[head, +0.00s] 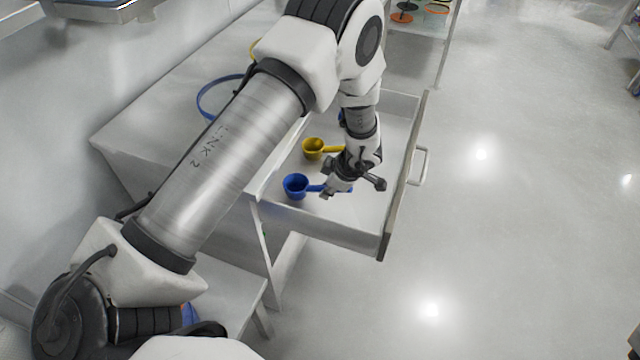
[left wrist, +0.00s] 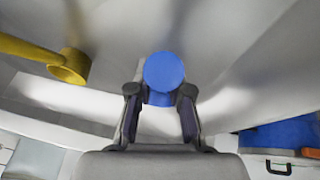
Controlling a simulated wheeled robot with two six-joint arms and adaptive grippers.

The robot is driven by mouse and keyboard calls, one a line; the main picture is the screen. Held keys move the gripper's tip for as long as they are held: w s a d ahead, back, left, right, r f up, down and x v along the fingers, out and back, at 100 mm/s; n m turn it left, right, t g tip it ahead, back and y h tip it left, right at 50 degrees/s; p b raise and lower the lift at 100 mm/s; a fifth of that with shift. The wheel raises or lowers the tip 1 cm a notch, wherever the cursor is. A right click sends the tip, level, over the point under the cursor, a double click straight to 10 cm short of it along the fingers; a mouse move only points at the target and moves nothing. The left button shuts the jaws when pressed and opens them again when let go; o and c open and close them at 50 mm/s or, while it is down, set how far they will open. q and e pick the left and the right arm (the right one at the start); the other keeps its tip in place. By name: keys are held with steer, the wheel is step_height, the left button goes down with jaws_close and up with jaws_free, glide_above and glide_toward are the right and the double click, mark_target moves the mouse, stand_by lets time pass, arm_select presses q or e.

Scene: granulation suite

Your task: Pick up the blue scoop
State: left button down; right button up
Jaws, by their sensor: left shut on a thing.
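The blue scoop (head: 296,186) is in the open drawer, near its front left corner in the head view, with its bowl to the left and its handle running right to my left gripper (head: 335,187). My left gripper is shut on the scoop's handle. In the left wrist view, the blue scoop (left wrist: 164,71) shows between and just beyond the fingertips (left wrist: 160,95). Part of the handle is hidden by the fingers. I cannot tell whether the scoop touches the drawer floor. My right gripper is not in view.
A yellow scoop (head: 313,148) lies close behind the blue one in the drawer (head: 372,215); it also shows in the left wrist view (left wrist: 70,66). The drawer walls surround the gripper. A blue ring (head: 207,100) lies on the counter. Open floor is to the right.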

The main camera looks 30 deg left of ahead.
arm_select(q)
steer(key=shift+w+d+r, duration=0.2)
steer(key=shift+d+r, duration=0.15)
steer(key=shift+d, duration=0.25)
steer(key=shift+w+d+r, duration=0.2)
steer(key=shift+d+r, duration=0.15)
steer(key=shift+d, duration=0.25)
step_height(320, 180, up, 12)
steer(key=p, duration=0.2)
steer(key=shift+r, duration=0.25)
